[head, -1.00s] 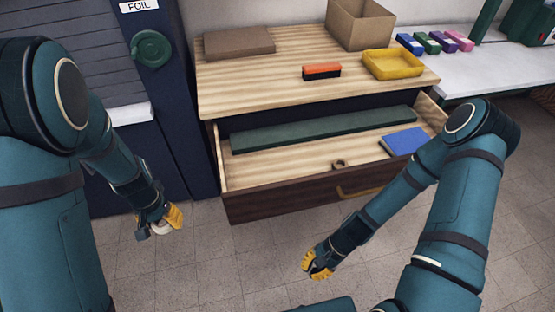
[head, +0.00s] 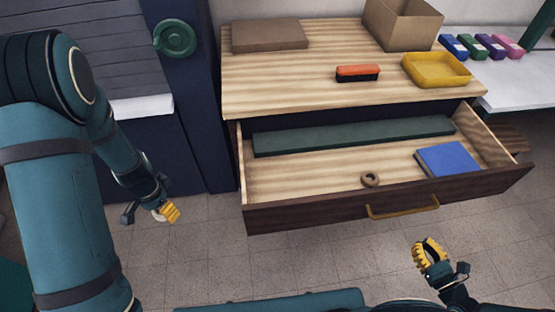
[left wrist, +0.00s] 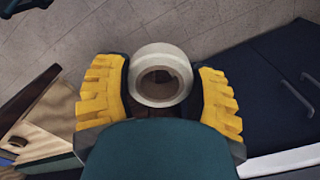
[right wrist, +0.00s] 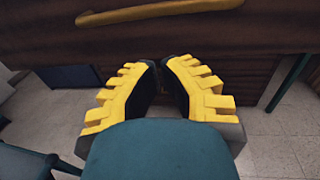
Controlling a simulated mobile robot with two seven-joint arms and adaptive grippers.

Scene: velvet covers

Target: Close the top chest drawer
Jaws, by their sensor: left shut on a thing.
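The top chest drawer (head: 320,212) is pulled well out of the wooden chest (head: 300,75). Its dark front carries a brass handle (head: 402,208), which also crosses the top of the right wrist view (right wrist: 150,14). My right gripper (head: 430,246) is in front of and below the handle, apart from it. Its yellow fingers come nearly together in the right wrist view (right wrist: 159,68), with nothing between them. My left gripper (head: 168,211) is left of the drawer and shut on a white ring-shaped roll (left wrist: 160,78).
The drawer holds a green strip (head: 350,135), a blue book-like item (head: 447,160) and a small brown ring (head: 370,179). A brush (head: 358,73), yellow tray (head: 407,72), open box (head: 402,28) and flat brown box (head: 270,36) sit on top.

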